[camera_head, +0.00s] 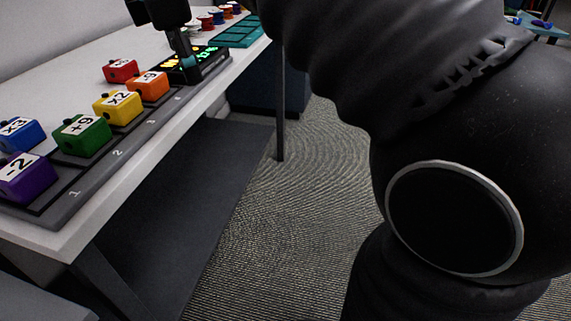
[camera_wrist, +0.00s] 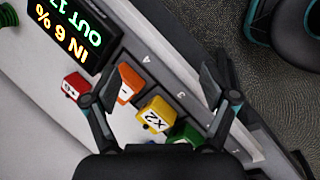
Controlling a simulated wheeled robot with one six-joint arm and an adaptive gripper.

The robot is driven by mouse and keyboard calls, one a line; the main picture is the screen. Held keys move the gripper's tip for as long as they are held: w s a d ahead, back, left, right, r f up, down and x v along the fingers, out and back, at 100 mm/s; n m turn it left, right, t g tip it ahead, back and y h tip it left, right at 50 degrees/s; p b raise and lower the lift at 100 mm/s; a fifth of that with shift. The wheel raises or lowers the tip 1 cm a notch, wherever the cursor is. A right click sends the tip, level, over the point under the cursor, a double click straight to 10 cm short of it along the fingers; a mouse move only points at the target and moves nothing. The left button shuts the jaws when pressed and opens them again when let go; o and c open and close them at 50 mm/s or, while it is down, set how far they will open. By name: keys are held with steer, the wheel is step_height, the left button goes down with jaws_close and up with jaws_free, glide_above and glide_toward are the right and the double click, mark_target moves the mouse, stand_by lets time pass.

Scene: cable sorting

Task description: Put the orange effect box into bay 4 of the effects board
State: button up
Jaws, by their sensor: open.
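The orange effect box (camera_head: 149,86), marked -9, sits upright on the dark effects board (camera_head: 105,180) at bay 4, in line with the printed 4. It also shows in the wrist view (camera_wrist: 128,84); I cannot tell if it is fully seated. The yellow box (camera_head: 118,108) stands beside it at bay 3, the green box (camera_head: 82,136) at bay 2 and the purple box (camera_head: 25,178) at bay 1. My gripper (camera_wrist: 162,98) is open and empty above the board, its fingers spread apart. In the head view it hangs beyond the orange box, in front of the lit display.
A lit display (camera_wrist: 75,28) stands at the board's far end. A red box (camera_head: 120,70) and a blue box (camera_head: 20,135) stand on the white table (camera_head: 60,90) behind the board. Teal trays (camera_head: 238,35) and several coloured spools lie farther back.

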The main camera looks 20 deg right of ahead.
steer(key=s+d+f+m, duration=0.4)
steer(key=s+f+m, duration=0.5)
steer(key=f, duration=0.3)
steer(key=s+d+f+m+t+y, duration=0.1)
steer(key=s+d+f+m, duration=0.4)
steer(key=s+f+m, duration=0.4)
step_height(320, 180, down, 3)
steer(key=shift+s+d+r+m+y, duration=0.1)
steer(key=shift+s+d+m+y, duration=0.2)
steer(key=shift+s+m, duration=0.1)
